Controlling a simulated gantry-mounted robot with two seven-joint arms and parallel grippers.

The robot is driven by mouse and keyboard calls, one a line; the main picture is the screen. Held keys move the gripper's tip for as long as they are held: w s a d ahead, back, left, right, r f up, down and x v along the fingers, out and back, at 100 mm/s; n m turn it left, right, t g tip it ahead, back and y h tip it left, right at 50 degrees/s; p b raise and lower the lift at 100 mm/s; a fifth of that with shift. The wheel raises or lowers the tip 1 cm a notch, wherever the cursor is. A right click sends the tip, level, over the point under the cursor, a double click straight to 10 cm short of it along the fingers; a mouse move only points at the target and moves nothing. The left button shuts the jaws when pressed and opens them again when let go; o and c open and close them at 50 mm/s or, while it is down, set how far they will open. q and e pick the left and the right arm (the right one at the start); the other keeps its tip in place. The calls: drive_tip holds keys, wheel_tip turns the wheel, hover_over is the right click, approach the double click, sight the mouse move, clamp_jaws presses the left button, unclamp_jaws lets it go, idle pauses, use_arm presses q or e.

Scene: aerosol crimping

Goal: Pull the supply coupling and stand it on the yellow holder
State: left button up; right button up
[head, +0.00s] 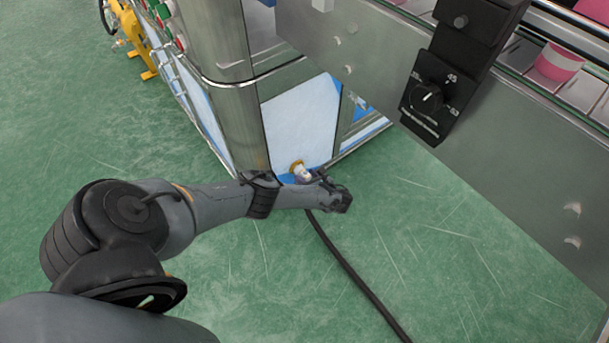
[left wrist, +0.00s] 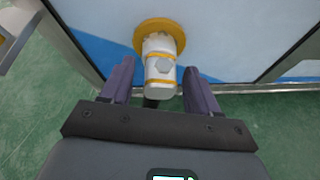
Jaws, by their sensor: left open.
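The supply coupling (left wrist: 161,66) is a white cylinder with yellow bands and a hex-shaped face, at a round yellow flange on the white and blue panel. In the head view the coupling (head: 303,173) shows small, low on the machine, partly behind my arm. My left gripper (head: 322,180) is at the coupling. In the left wrist view its two fingers (left wrist: 160,74) are open, one on each side of the coupling, with gaps visible. A yellow frame (head: 136,36) stands at the upper left of the head view; I cannot tell whether it is the holder. My right gripper is not in view.
A black hose (head: 352,270) runs from near the coupling across the green floor. A round metal post (head: 232,110) stands just left of the coupling. A grey conveyor side (head: 480,170) with a black dial box (head: 433,103) is at the right. The floor in front is otherwise clear.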

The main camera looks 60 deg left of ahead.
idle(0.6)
use_arm(q)
drive_tip(key=shift+s, duration=0.1)
clamp_jaws()
drive_tip(key=shift+d, duration=0.25)
drive_tip(key=shift+w+d, duration=0.2)
drive_tip(key=shift+d, duration=0.4)
drive_tip(key=shift+w+d, duration=0.15)
drive_tip(key=shift+d, duration=0.4)
drive_tip(key=shift+w+d, duration=0.15)
drive_tip(key=shift+d, duration=0.65)
drive_tip(key=shift+w+d, duration=0.15)
drive_tip(key=shift+d, duration=0.6)
